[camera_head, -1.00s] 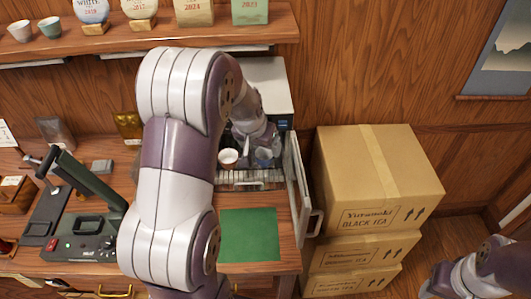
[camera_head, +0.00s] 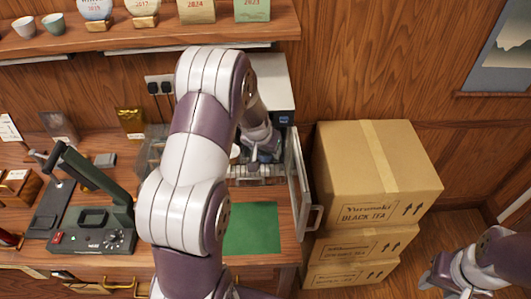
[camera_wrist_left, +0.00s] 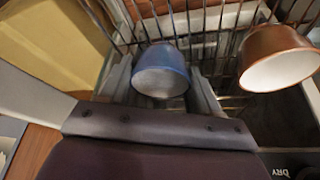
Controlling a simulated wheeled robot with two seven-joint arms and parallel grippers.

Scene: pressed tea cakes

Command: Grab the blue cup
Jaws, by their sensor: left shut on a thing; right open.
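The blue cup (camera_wrist_left: 161,72) shows in the left wrist view, between the two fingers of my left gripper (camera_wrist_left: 162,92). The gripper is shut on it, and the cup's open mouth faces the camera. In the head view my left gripper (camera_head: 262,152) reaches into the open white cabinet (camera_head: 272,82), and the cup there is too small and covered to make out clearly. My right gripper (camera_head: 432,282) is open at the lower right, away from the cabinet and partly cut off by the frame.
A brown cup (camera_wrist_left: 278,58) with a pale inside stands on the wire rack beside the blue cup. The cabinet door (camera_head: 301,185) stands open to the right. Stacked cardboard boxes (camera_head: 350,175) are right of it. A green mat (camera_head: 252,228) lies clear in front.

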